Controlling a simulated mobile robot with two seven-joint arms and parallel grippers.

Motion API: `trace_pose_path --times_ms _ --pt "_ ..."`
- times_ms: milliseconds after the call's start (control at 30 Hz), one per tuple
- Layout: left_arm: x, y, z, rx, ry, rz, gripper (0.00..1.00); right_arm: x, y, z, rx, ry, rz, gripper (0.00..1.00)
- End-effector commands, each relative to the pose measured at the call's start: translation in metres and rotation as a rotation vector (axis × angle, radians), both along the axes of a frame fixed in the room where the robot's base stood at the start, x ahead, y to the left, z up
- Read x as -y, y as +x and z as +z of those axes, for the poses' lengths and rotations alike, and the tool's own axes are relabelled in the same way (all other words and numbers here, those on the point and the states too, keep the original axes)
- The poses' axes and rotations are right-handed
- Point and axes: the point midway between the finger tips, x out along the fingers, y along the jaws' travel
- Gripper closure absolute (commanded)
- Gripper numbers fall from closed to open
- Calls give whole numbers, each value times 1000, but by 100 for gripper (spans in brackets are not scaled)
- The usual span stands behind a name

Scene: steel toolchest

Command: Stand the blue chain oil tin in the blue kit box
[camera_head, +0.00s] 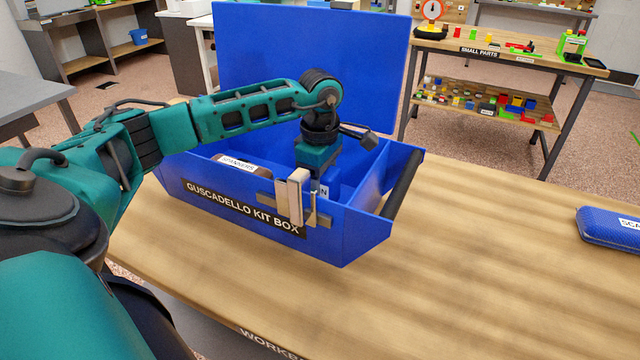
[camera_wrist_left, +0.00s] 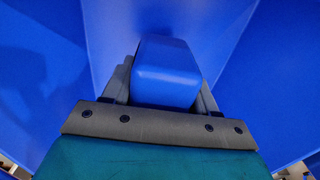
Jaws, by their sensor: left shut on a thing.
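The blue kit box (camera_head: 352,238) stands on the workbench with its lid (camera_head: 310,60) raised at the back. My left gripper (camera_head: 320,186) reaches down into the box's right part, just behind the front latch. It is shut on the blue chain oil tin (camera_head: 330,188), which shows as a small blue patch with part of a white label. In the left wrist view the tin (camera_wrist_left: 166,72) sits between the two fingers (camera_wrist_left: 163,90), with blue box walls around it. The tin's base is hidden, so I cannot tell whether it touches the box floor. My right gripper is not in view.
A dark carrying handle (camera_head: 402,184) is at the box's right end. A blue case (camera_head: 610,228) lies at the workbench's right edge. The bench (camera_head: 460,260) between them is clear.

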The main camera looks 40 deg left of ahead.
Motion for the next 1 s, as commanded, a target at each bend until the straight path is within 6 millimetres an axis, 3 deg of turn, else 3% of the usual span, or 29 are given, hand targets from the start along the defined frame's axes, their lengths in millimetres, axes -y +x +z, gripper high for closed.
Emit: trace_pose_path --times_ms 600,633,867,1000 --pt "0 1 -11 2 0 0 80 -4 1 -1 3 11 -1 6" --pt "0 0 -11 1 0 0 41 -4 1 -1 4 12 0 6" --pt "0 0 -11 0 0 0 19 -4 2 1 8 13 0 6" --pt "0 0 -11 0 0 0 17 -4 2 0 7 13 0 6"
